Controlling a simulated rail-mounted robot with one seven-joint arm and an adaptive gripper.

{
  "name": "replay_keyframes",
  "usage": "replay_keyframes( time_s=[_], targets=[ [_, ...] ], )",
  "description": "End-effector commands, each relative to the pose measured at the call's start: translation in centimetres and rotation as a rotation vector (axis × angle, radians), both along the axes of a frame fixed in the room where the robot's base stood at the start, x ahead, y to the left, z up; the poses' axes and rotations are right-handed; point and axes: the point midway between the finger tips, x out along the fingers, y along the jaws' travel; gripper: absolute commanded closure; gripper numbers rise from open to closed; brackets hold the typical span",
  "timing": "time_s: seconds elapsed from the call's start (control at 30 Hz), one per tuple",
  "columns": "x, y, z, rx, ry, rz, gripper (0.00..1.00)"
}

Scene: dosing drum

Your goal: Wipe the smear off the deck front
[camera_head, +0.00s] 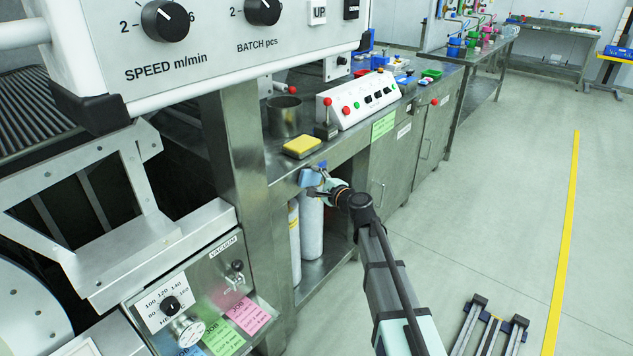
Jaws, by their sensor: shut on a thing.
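My gripper (319,183) is at the front edge of the steel deck (345,150), low and near the middle of the view. It is shut on a small blue pad (309,178), held against or just in front of the deck front; I cannot tell whether they touch. A darker blue patch (321,165) shows just above the pad and may be the smear; the gripper and pad hide part of that area. A yellow sponge-like block (302,146) lies on the deck above the gripper.
A steel cup (284,116), a red-knobbed lever (326,122) and a white button box (358,98) stand on the deck. White cylinders (312,230) stand in the open bay below. A control panel (200,35) overhangs at upper left. The floor at right is mostly clear.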

Motion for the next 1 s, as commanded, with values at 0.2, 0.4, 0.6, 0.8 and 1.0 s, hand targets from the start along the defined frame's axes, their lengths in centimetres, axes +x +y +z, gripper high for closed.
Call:
replay_keyframes(
  time_s=[0.2, 0.4, 0.6, 0.8, 1.0],
  targets=[
    [0.2, 0.4, 0.0, 0.000, 0.000, 0.000, 0.69],
    [0.5, 0.2, 0.0, 0.000, 0.000, 0.000, 0.69],
    [1.7, -0.5, -0.1, -0.001, -0.001, 0.000, 0.69],
    [2.9, -1.4, 0.0, 0.000, -0.001, 0.000, 0.69],
    [3.3, -1.7, 0.0, -0.001, -0.001, 0.000, 0.69]
  ],
)
